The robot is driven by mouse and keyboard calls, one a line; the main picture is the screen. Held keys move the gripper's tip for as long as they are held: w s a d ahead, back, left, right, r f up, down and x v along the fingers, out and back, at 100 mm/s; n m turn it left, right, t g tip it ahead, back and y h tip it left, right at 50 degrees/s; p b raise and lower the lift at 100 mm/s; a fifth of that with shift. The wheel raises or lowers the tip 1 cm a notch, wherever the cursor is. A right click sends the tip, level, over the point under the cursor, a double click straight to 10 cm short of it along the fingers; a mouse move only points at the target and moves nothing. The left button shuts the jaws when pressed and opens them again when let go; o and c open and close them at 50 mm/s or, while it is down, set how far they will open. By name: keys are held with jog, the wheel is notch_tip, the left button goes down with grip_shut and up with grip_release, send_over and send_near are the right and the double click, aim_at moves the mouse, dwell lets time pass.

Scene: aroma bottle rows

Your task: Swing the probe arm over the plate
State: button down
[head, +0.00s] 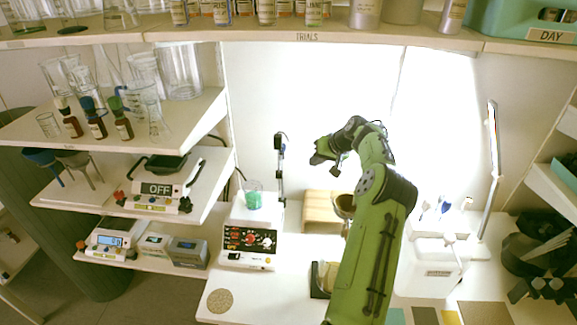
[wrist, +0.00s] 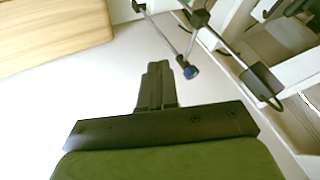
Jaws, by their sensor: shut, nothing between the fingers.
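The hot plate (head: 248,240) is a white unit with a dark control panel and red knobs, on the bench left of centre. A beaker of green liquid (head: 254,198) stands on its top. The probe stand (head: 280,175) is a thin upright post at the plate's back right, with dark parts at its top. In the wrist view, thin metal rods meet at a dark clamp (wrist: 200,18), and one carries a blue knob (wrist: 190,72). My gripper (head: 318,158) is shut and empty, right of the post. Its fingers (wrist: 158,72) appear below and left of the blue knob, apart from it.
A wooden block (head: 322,212) stands behind the bench's middle, partly hidden by my arm. Shelves with glassware and scales are at left. An overhead shelf (head: 300,37) holds bottles. A lamp (head: 493,140) and white box (head: 433,265) are at right. A round cork mat (head: 220,300) lies in front.

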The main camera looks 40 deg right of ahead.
jog(key=w+a+f+p, duration=0.3)
jog(key=w+f, duration=0.3)
jog(key=w, duration=0.3)
jog(key=shift+w+a, duration=0.15)
jog(key=shift+f, duration=0.15)
jog(key=shift+a, duration=0.1)
